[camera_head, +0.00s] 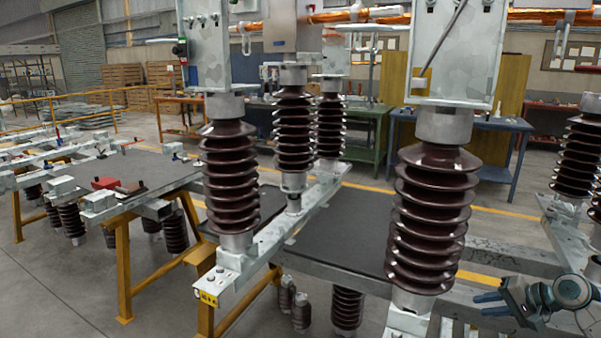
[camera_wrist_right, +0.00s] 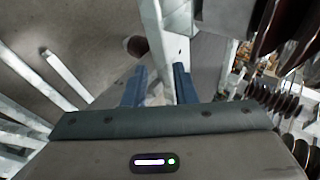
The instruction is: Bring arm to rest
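My right gripper (camera_head: 489,304) shows at the lower right of the head view, with its blue fingers pointing left. It is beside the base of the large front brown ribbed insulator (camera_head: 434,220). In the right wrist view the two blue fingers of this gripper (camera_wrist_right: 159,86) stand apart, with nothing clearly held between them. A pale metal bar (camera_wrist_right: 157,38) runs beyond the fingers; whether they touch it I cannot tell. My left gripper is not in view.
More brown insulators (camera_head: 228,180) stand on a grey metal frame (camera_head: 262,245) carried by yellow trestles (camera_head: 124,270). A dark panel (camera_head: 345,235) lies in the middle. Metal bars (camera_wrist_right: 66,80) lie left of the gripper in the wrist view. Blue and green workbenches (camera_head: 490,125) stand behind.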

